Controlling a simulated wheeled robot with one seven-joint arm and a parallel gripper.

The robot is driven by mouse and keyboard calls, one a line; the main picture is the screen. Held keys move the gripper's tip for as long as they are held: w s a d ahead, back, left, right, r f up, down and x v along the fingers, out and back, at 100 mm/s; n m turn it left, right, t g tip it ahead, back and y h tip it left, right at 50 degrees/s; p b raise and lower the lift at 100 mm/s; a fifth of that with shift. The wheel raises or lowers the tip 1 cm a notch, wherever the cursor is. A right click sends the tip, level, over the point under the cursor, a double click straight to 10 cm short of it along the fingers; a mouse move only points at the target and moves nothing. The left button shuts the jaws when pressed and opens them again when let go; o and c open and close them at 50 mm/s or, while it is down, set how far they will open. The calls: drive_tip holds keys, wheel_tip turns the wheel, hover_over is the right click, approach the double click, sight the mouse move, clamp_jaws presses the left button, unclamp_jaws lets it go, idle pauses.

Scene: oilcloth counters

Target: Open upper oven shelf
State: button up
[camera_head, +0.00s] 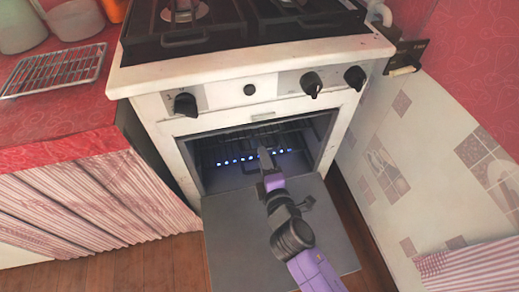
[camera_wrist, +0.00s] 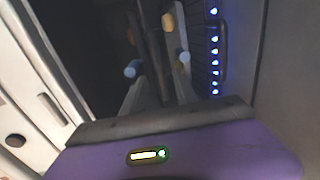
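The oven (camera_head: 155,110) is white with its grey door (camera_head: 230,245) folded down, so the cavity is exposed. A dark wire shelf (camera_head: 290,138) spans the upper part of the cavity, above a row of small blue-white lights. My gripper (camera_head: 264,158) reaches in over the lowered door, its tip in the opening just in front of or below the shelf. In the wrist view my gripper (camera_wrist: 157,75) shows two fingers apart, with dark, thin bars beyond and between them. I cannot tell whether either finger touches the shelf.
A hob with black grates (camera_head: 255,30) tops the oven, and several black knobs (camera_head: 312,84) line its front. A red counter (camera_head: 60,130) with a wire rack (camera_head: 55,72) stands left. A tiled wall (camera_head: 430,170) is close on the right. Wooden floor shows around the door.

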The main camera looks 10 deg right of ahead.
drive_tip(key=shift+b+x, duration=0.35)
drive_tip(key=shift+x, duration=2.25)
clamp_jaws()
